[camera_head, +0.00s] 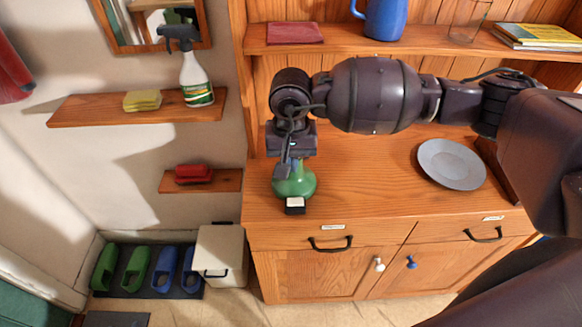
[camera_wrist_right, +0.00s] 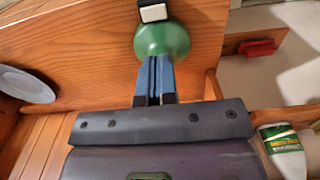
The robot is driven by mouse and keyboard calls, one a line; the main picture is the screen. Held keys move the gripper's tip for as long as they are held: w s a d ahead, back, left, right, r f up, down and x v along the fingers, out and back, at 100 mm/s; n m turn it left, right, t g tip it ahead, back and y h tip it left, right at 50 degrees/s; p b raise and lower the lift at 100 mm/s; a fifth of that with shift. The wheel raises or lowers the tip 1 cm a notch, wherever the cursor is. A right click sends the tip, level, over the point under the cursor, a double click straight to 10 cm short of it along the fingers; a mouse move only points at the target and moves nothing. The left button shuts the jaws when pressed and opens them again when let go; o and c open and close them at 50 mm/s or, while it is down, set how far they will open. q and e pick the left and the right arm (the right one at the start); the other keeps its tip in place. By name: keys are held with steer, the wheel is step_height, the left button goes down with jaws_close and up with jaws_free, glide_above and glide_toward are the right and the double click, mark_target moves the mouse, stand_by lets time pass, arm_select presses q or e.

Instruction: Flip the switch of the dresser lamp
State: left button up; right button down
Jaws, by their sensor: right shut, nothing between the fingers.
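The dresser lamp's green rounded base (camera_head: 296,184) stands at the left front of the wooden dresser top; its upper part is hidden behind my right arm. Its switch, a black block with a white rocker (camera_head: 295,203), is at the front of the base near the dresser's edge. In the right wrist view the green base (camera_wrist_right: 162,38) and the switch (camera_wrist_right: 153,12) lie just beyond my fingertips. My right gripper (camera_wrist_right: 155,62), with blue fingers, is shut and empty, pointing at the base; I cannot tell whether it touches. My left gripper is not in view.
A grey plate (camera_head: 452,164) lies on the dresser top at the right. An upper shelf (camera_head: 350,42) holds a blue jug (camera_head: 383,18) and books. A wall shelf (camera_head: 75,110) at left holds a spray bottle (camera_head: 194,75). The dresser top between lamp and plate is clear.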

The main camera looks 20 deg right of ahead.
mark_target(292, 203)
step_height(292, 203, down, 11)
steer(key=shift+r+p, duration=0.1)
steer(key=shift+p, duration=0.7)
steer(key=shift+f, duration=0.65)
steer(key=shift+a+f+h+b, duration=0.1)
steer(key=shift+f+h+b, duration=0.25)
steer(key=shift+b, duration=0.2)
steer(key=shift+s+r, duration=0.1)
